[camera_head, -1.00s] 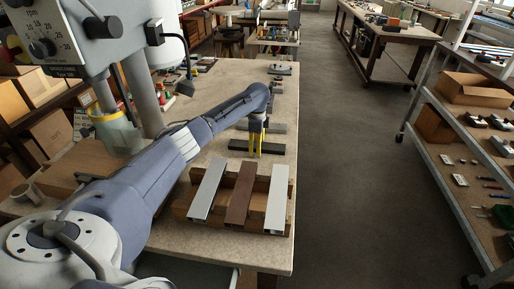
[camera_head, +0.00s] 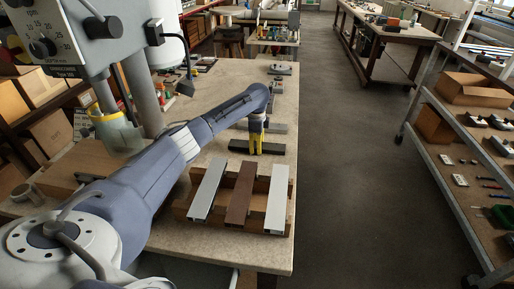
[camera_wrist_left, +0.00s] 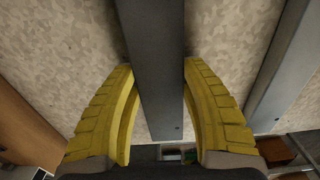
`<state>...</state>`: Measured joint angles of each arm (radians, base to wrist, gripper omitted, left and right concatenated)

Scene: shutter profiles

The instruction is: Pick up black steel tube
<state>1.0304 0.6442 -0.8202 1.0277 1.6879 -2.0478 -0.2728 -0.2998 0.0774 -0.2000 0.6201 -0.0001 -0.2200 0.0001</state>
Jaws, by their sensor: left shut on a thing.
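The black steel tube (camera_head: 274,149) lies crosswise on the pale bench top, behind a row of three profiles. My left gripper (camera_head: 256,151) comes down on its middle with yellow fingers. In the left wrist view the dark grey tube (camera_wrist_left: 152,45) runs between the two yellow fingers of the left gripper (camera_wrist_left: 157,72), one finger on each side. The gripper is shut on the tube. The tube appears still at bench level; any gap under it cannot be made out. My right gripper is not in view.
Two silver profiles and a brown profile (camera_head: 240,196) rest on a wooden block (camera_head: 184,207) in front. Another grey bar (camera_head: 277,128) lies behind the tube and beside it in the wrist view. A drill press (camera_head: 142,85) stands left. The aisle right is clear.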

